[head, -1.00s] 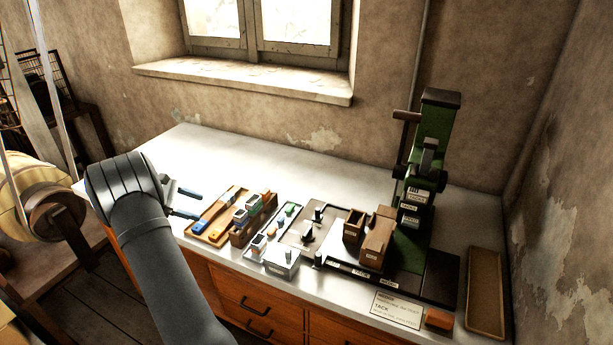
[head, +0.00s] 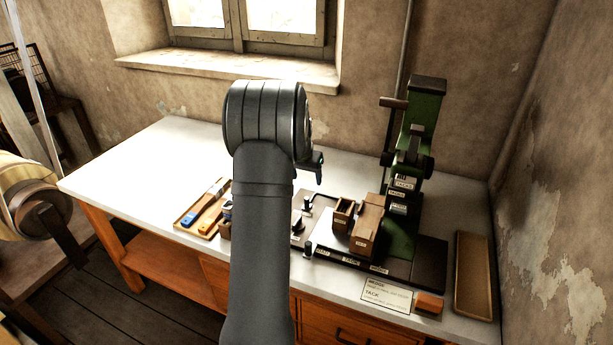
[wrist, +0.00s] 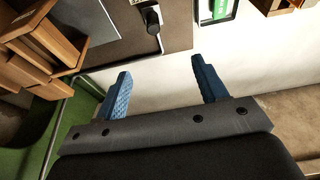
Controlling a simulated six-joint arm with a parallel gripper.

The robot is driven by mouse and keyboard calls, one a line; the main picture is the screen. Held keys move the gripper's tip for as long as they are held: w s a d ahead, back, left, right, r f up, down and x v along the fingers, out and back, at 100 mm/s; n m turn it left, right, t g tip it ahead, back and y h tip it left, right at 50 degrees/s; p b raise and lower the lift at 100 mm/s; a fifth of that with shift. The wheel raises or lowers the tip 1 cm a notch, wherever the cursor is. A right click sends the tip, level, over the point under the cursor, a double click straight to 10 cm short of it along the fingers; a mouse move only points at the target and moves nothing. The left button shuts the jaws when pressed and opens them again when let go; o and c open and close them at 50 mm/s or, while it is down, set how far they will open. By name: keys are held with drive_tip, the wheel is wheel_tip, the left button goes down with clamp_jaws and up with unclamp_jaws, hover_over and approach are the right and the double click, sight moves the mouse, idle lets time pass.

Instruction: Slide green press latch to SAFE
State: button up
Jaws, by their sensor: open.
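The green press (head: 425,112) stands at the back right of the bench, with a dark base in front. Its green casting also shows at the left of the wrist view (wrist: 78,125). A black knob (wrist: 151,18) sits on a dark plate at the top of the wrist view, beside a thin slot and a small label. I cannot tell whether this is the latch, and no SAFE mark is readable. My gripper (wrist: 165,82) is open and empty, its blue fingers apart, below the knob in the wrist view. In the head view, my arm mostly hides it.
Wooden blocks (head: 367,227) stand on the press base and fill the wrist view's upper left. A wooden tray with blue-ended tools (head: 203,207) lies left of my arm. An empty brown tray (head: 473,276) lies at the right. A TACK card (head: 386,295) lies in front. The bench's left is clear.

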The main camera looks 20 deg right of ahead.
sight(307, 198)
drive_tip(key=shift+s+d+f, duration=0.1)
drive_tip(key=shift+s+f, duration=0.05)
drive_tip(key=shift+f, duration=0.3)
wheel_tip(307, 198, down, 9)
drive_tip(key=shift+r, duration=0.1)
drive_tip(key=c, duration=1.2)
